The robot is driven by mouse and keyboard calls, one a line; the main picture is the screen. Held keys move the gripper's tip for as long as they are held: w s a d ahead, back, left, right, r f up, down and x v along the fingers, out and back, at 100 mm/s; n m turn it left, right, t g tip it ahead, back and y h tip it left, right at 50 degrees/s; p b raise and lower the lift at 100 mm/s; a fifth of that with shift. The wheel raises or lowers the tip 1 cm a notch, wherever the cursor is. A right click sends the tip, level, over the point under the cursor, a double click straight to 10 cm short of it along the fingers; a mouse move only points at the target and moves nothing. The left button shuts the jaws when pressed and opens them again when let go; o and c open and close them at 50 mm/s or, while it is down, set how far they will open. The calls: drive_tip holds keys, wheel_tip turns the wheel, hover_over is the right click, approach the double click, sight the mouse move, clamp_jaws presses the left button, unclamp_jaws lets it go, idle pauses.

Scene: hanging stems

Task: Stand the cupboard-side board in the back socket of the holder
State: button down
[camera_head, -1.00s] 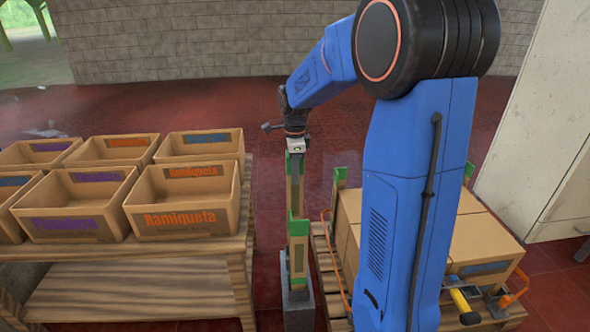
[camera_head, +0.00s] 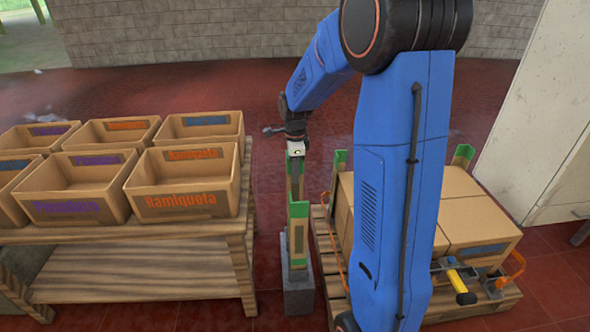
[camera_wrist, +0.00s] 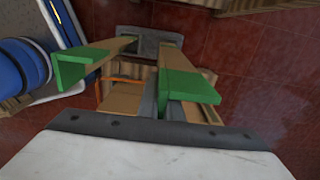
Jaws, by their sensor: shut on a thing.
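The holder (camera_head: 298,297) is a grey block on the floor between the bench and the pallet. One upright board with a green end (camera_head: 299,211) stands in its near part. My gripper (camera_head: 295,148) is shut on a second upright board (camera_head: 294,182) just behind it, which I take for the cupboard-side board. Its lower part is hidden by the near board. In the wrist view both boards, with green ends at left (camera_wrist: 82,66) and right (camera_wrist: 188,88), run down to the grey holder (camera_wrist: 150,36). I cannot tell whether the held one is fully seated.
A wooden bench (camera_head: 130,275) with open cardboard bins stands at left. A pallet (camera_head: 325,262) with closed boxes (camera_head: 480,225) and green-ended uprights (camera_head: 339,163) is at right, close to the holder. A yellow-handled tool (camera_head: 458,285) lies at its front. A pale cupboard (camera_head: 545,120) stands far right.

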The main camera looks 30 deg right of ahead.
sight(295, 187)
drive_tip(key=shift+f, duration=3.05)
drive_tip(key=c, duration=1.9)
unclamp_jaws()
drive_tip(key=shift+o, duration=0.2)
wheel_tip(295, 187, up, 17)
drive_tip(key=shift+r, duration=0.2)
